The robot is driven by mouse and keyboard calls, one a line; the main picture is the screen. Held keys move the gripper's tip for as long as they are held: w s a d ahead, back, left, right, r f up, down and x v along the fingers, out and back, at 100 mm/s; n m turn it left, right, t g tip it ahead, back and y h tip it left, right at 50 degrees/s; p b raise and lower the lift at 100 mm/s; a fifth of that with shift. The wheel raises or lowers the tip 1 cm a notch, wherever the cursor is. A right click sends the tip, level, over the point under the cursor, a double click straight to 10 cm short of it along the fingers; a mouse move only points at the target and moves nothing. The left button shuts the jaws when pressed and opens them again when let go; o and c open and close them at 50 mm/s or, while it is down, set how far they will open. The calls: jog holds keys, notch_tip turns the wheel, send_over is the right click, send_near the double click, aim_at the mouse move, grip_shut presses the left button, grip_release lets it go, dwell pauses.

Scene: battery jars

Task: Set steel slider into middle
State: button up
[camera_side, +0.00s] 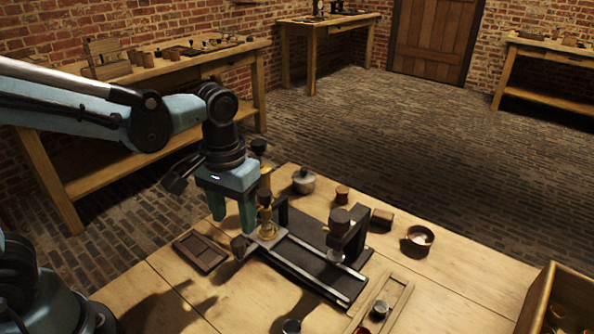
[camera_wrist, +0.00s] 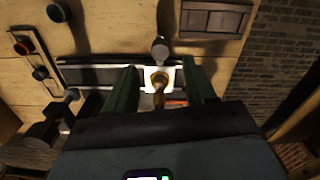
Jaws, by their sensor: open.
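The steel slider (camera_side: 268,236) is a bright plate with a brass knob (camera_side: 265,214) standing on it. It sits at the left end of a dark track (camera_side: 312,276) with pale rails. It also shows in the wrist view as a bright plate with the brass knob (camera_wrist: 159,80). My gripper (camera_side: 236,222) points down over this end of the track, its green fingers open. In the wrist view, the fingers of my gripper (camera_wrist: 160,72) stand on either side of the knob, with visible gaps. I cannot tell the fingertips' exact height.
A black upright (camera_side: 350,236) with a dark cylinder rises over the track's right part. A dark tray (camera_side: 201,252) and a small dark piece (camera_side: 239,246) lie near the left end. A lidded pot (camera_side: 304,182), a bowl (camera_side: 419,238) and a wooden tray (camera_side: 397,306) surround the track.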

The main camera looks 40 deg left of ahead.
aim_at(238, 242)
jog(key=shift+f, duration=3.2)
grip_shut()
